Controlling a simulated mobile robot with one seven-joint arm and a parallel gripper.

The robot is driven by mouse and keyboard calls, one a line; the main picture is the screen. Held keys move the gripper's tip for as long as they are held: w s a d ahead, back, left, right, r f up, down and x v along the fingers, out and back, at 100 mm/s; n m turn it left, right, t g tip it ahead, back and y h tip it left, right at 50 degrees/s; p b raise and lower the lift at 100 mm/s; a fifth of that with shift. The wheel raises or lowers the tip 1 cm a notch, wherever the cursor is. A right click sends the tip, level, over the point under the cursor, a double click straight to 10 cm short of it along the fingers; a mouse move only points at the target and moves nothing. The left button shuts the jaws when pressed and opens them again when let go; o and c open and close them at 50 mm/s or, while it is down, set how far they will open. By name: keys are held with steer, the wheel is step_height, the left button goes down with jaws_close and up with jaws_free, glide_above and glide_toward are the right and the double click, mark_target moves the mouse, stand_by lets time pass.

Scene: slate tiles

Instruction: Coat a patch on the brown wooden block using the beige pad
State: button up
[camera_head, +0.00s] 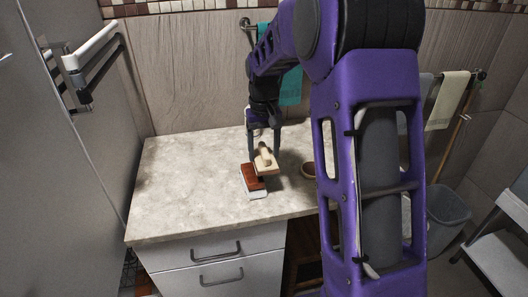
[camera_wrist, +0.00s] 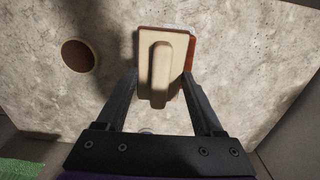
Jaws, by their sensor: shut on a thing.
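The beige pad (camera_head: 265,167) has a raised handle and is held between the fingers of my gripper (camera_head: 264,152). In the wrist view the pad (camera_wrist: 150,45) fills the space between the two dark fingertips (camera_wrist: 160,82). The brown wooden block (camera_head: 251,179) lies on the counter, with a pale edge along its near side. The pad is over the block's right part. In the wrist view the pad hides most of the block, and a strip of the block (camera_wrist: 190,52) shows at the right. I cannot tell whether pad and block touch.
A small round brown dish (camera_head: 307,170) stands on the counter right of the block, partly behind my arm; it also shows in the wrist view (camera_wrist: 78,56). The stone-topped counter (camera_head: 185,185) is clear on its left. A tiled wall with a towel rail is behind.

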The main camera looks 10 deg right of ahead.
steer(key=shift+r+p, duration=1.45)
steer(key=shift+r, duration=0.75)
steer(key=shift+d, duration=0.1)
